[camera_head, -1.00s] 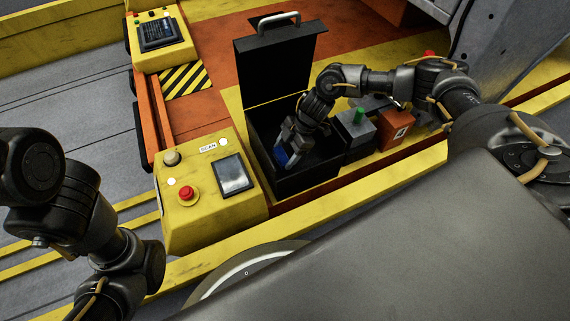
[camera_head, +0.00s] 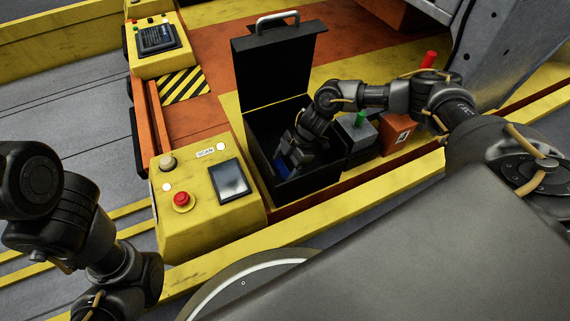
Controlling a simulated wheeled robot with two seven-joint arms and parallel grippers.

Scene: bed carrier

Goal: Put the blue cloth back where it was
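The blue cloth (camera_head: 283,171) shows as a small blue patch low inside the open black box (camera_head: 316,186). My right gripper (camera_head: 287,168) reaches down into the box, right at the cloth. Its fingers are dark and partly hidden by the gripper body and the shade, so I cannot tell whether they hold the cloth. The box lid (camera_head: 279,62) stands upright with a silver handle (camera_head: 277,18) on top. My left arm is at the left edge, and its gripper is out of view.
A yellow console (camera_head: 208,205) with a red button (camera_head: 182,200) and a screen stands left of the box. A grey block (camera_head: 357,134) with a green top and an orange box (camera_head: 396,131) stand to its right. A red cylinder (camera_head: 429,59) is behind my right arm.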

